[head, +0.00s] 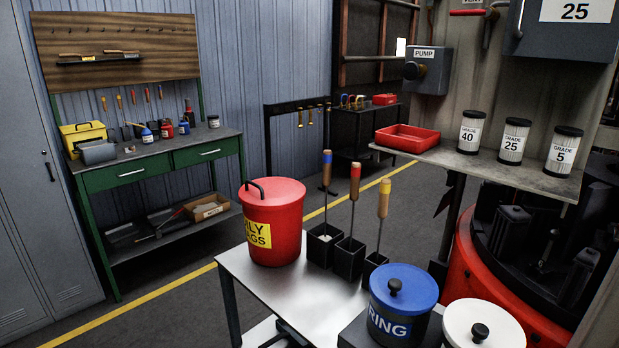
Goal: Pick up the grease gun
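I cannot clearly make out a grease gun. A slim tool with a dark and reddish body (168,220) lies on the lower shelf of the green workbench, at the left; it is too small to tell whether it is the grease gun. Small bottles and cans, among them a blue one (147,135) and a red one (167,129), stand on the bench top. Neither of my grippers is in view.
A metal table (258,290) in front holds a red oily-rags bin (273,225), black holders with wooden-handled brushes and lidded pots, one blue (403,290). A shelf with graded filters (515,142) and a red tray (407,138) is at right. Floor before the workbench is clear.

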